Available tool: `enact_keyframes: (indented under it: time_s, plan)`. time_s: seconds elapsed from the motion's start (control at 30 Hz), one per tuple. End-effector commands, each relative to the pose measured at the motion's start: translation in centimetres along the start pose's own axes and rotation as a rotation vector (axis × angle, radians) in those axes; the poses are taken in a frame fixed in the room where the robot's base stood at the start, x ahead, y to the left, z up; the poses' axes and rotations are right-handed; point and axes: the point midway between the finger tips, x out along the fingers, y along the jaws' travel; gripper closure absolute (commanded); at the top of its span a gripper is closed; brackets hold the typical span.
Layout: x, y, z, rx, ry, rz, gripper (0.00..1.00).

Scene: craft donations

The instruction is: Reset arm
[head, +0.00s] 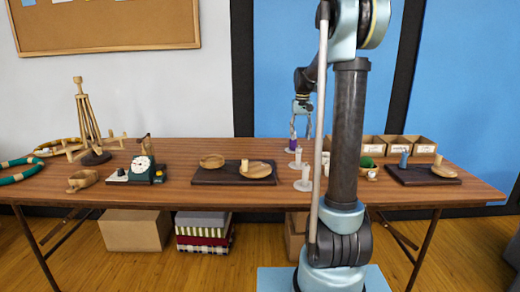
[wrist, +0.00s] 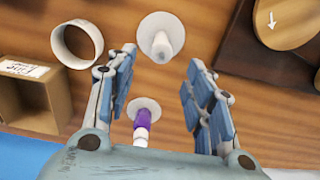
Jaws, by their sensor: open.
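My gripper (head: 302,106) hangs above the back of the wooden table, right of the middle in the head view. In the wrist view my gripper (wrist: 162,75) has its two fingers spread wide with nothing between the tips. A purple-and-white upright piece (head: 293,130) on a round pale base stands below and close to it; it also shows in the wrist view (wrist: 142,118). Whether a finger touches it cannot be told. A white piece on a round base (wrist: 162,42) stands just beyond the fingertips in the wrist view.
Near the gripper are a white ring (wrist: 77,44) and an open labelled box (wrist: 28,100). Dark boards bear wooden dishes, one in the middle (head: 258,170), one at right (head: 443,171).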

Motion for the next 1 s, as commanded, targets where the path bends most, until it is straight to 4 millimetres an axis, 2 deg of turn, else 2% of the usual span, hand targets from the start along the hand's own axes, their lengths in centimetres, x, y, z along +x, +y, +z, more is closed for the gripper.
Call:
enact_keyframes:
  time_s: [0.27,0.53,0.77,1.0]
  plan:
    - [-0.8,0.2,4.9,-0.002,0.017,0.000,0.52]
    - [-1.0,0.4,12.5,-0.008,0.047,0.001,0.52]
    - [0.0,0.5,18.8,-0.014,0.073,0.002,0.52]
    - [2.1,0.7,25.2,-0.020,0.100,0.003,0.52]
